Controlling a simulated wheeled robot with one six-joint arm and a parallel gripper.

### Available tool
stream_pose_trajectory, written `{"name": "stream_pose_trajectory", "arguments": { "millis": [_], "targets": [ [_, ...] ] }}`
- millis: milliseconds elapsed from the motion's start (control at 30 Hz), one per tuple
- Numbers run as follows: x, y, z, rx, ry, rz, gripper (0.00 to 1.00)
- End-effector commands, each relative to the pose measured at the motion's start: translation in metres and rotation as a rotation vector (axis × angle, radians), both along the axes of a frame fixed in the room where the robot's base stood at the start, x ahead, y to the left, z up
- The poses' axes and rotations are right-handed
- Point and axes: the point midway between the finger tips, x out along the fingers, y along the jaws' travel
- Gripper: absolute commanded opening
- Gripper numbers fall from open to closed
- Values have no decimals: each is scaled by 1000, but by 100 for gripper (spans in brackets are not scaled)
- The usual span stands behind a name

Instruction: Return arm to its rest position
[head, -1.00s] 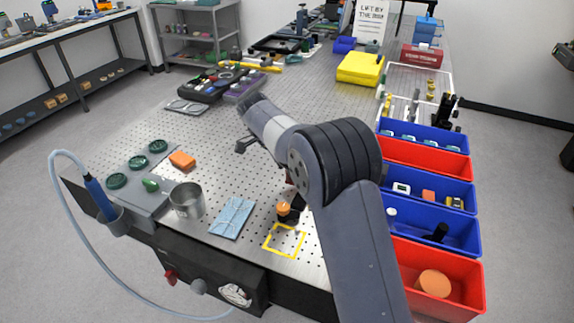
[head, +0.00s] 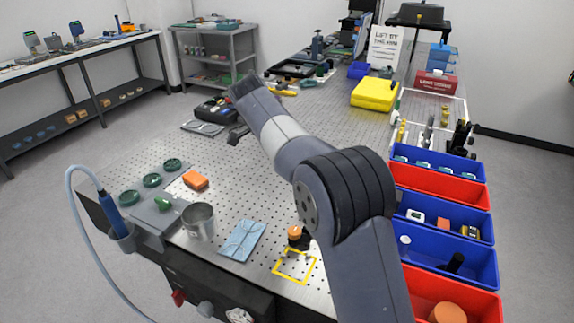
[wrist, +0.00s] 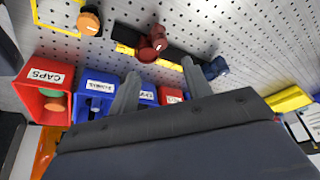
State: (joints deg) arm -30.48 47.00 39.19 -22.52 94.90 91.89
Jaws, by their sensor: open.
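My arm (head: 285,140) reaches up and away over the perforated metal table in the head view, with its wrist end raised above the surface. My gripper (wrist: 162,84) shows in the wrist view with its two grey fingers spread apart and nothing between them. In the head view the arm mostly hides the gripper; only a dark finger part shows at its left side.
Blue and red bins (head: 440,215) line the table's right side. An orange-topped dark piece (head: 296,236) stands behind a yellow taped square (head: 294,266). A metal cup (head: 199,222), a blue cloth (head: 241,240) and an orange block (head: 195,180) are at front left.

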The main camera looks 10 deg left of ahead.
Motion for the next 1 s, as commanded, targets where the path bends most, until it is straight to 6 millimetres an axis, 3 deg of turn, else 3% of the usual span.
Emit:
{"name": "stream_pose_trajectory", "arguments": {
  "millis": [267,700,900,1000],
  "targets": [
    [2,-4,-11,-1,2,-1,47],
    [15,-31,-82,-3,3,-2,47],
    [19,-38,-101,-1,0,0,47],
    [18,-38,-100,-1,-1,27,47]
  ]
}}
